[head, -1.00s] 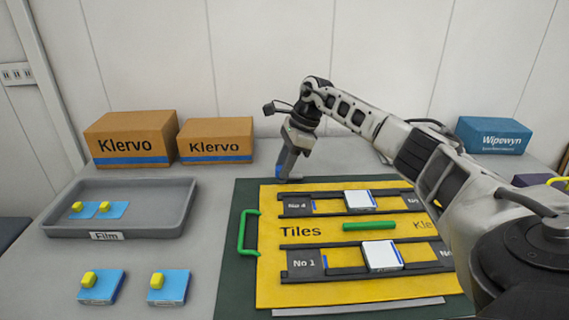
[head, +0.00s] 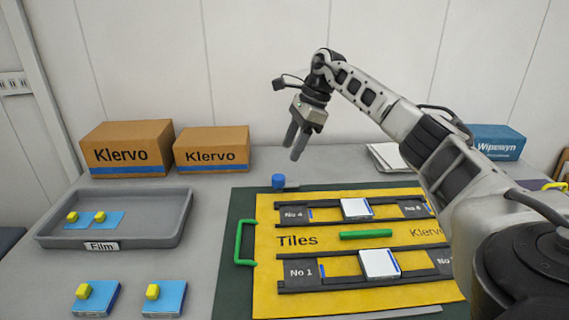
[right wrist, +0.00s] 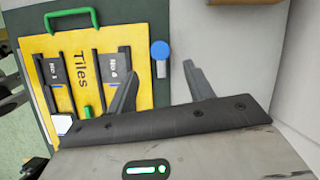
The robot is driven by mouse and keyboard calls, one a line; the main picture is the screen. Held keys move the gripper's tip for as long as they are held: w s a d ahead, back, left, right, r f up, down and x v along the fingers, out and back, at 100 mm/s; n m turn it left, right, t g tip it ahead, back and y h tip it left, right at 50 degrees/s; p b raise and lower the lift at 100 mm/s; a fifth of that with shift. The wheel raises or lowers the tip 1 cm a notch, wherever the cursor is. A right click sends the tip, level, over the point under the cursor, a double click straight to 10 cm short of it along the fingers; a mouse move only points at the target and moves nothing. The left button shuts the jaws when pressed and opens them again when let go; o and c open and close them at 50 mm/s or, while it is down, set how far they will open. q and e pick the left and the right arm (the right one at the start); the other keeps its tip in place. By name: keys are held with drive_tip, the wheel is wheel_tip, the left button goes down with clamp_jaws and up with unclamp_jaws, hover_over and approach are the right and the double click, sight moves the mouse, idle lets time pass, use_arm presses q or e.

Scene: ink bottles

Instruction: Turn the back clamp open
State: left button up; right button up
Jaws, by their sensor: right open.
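The back clamp (head: 278,181) has a round blue knob and a short grey bar. It sits at the back edge of the yellow Tiles board (head: 268,285). The bar runs to the right from the knob, roughly along that edge. My right gripper (head: 293,154) is above and just behind the clamp, open and empty, apart from it. In the right wrist view the blue knob (right wrist: 160,50) shows beyond the two spread fingers (right wrist: 158,77), with the bar below it. My left gripper is not in view.
The board has a green handle (head: 239,243) at its left, a green bar (head: 366,235) and dark rails holding white tiles. Klervo boxes (head: 127,165) stand behind left. A grey Film tray (head: 180,222) and two blue pieces lie left. A Wipewyn box (head: 498,151) stands back right.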

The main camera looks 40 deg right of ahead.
drive_tip(key=v, duration=0.7)
drive_tip(key=shift+r+p, duration=0.35)
drive_tip(key=shift+p, duration=0.05)
drive_tip(key=shift+d, duration=0.1)
